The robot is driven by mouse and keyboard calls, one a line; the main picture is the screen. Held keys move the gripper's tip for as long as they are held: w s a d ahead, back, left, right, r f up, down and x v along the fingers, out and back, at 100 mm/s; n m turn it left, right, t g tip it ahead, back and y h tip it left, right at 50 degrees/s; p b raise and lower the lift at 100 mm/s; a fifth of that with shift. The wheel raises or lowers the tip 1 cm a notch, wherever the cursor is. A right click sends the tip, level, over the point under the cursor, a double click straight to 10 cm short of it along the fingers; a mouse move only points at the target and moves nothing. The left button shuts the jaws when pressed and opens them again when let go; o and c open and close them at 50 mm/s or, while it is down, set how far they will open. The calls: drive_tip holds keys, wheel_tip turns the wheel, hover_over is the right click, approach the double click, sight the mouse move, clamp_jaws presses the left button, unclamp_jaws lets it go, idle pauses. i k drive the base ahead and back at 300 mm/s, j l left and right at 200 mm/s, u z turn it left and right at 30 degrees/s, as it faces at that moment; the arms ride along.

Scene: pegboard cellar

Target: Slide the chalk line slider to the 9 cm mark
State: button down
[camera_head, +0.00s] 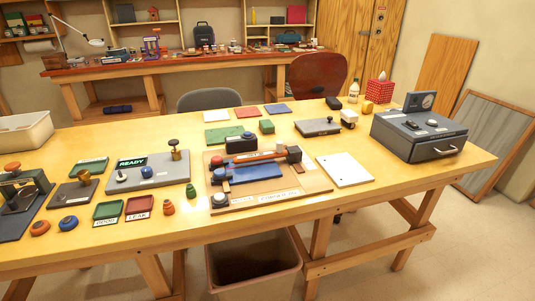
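No part of my gripper shows in the head view. A brown board (312,178) lies near the middle of the table and carries a low device. The device has an orange bar (262,156) with pale lettering and dark blocks at its ends, and a blue piece (252,173) in front. I cannot tell which part is the chalk line slider. The scale marks are too small to read, so the slider's position relative to 9 cm cannot be told.
Left of the board is a grey panel (153,180) with a READY display. Small green (108,211) and red (139,208) trays sit at the front left. A white sheet (345,169) lies right of the board, and a dark grey drawer box (420,137) stands farther right.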

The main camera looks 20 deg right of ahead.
sight(293, 154)
drive_tip(key=i+z, duration=0.25)
drive_tip(key=i, duration=0.25)
drive_tip(key=i+z, duration=0.3)
drive_tip(key=i, duration=0.2)
